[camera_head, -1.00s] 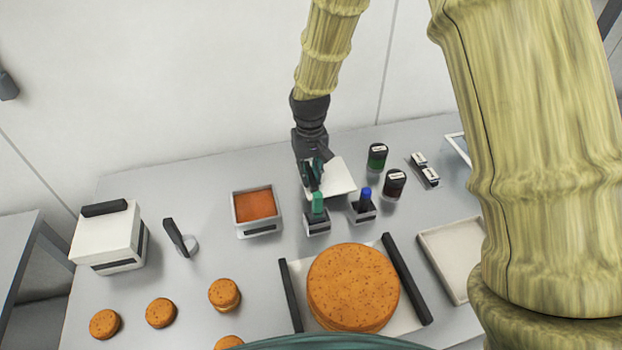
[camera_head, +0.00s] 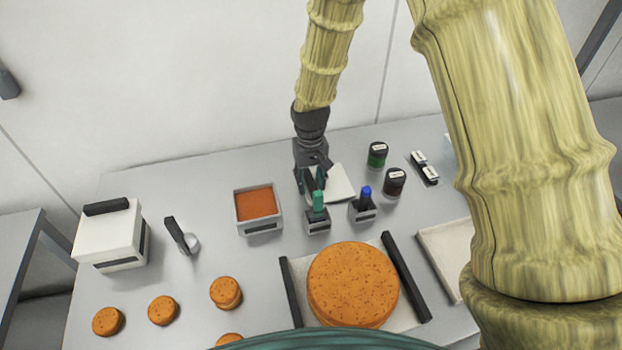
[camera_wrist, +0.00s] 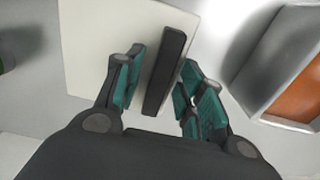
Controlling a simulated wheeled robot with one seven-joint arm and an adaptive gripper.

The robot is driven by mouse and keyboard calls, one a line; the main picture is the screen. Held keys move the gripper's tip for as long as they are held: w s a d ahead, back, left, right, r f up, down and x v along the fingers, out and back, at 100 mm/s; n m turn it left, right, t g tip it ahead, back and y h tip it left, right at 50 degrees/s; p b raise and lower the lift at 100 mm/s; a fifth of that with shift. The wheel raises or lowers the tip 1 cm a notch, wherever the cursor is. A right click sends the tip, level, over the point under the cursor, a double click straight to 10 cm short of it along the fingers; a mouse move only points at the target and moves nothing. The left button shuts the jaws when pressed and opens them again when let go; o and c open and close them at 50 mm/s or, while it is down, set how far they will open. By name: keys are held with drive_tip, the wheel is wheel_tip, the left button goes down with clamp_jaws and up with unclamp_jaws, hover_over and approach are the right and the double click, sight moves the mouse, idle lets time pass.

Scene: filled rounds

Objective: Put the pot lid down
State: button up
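The pot lid (camera_head: 341,184) is a flat white square with a dark bar handle (camera_wrist: 166,70). It appears to lie flat on the grey table behind the two small holders, partly hidden by my gripper in the head view. My gripper (camera_head: 311,181) is open above it. In the wrist view its teal-padded fingers (camera_wrist: 160,92) stand on either side of the handle, with a gap on both sides. The open square pot (camera_head: 261,228) with orange-brown filling stands left of the lid in the head view; it also shows in the wrist view (camera_wrist: 268,75).
Holders with a green-topped tool (camera_head: 318,200) and a blue-topped tool (camera_head: 365,193) stand close in front of the lid. Green (camera_head: 377,155) and dark red (camera_head: 394,182) jars are to its right. A closed white box (camera_head: 108,238), orange rounds and a large orange cake (camera_head: 352,283) occupy the rest.

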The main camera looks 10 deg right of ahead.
wheel_tip(320, 180, up, 12)
drive_tip(key=b, duration=0.3)
drive_tip(key=shift+r, duration=0.15)
idle(0.5)
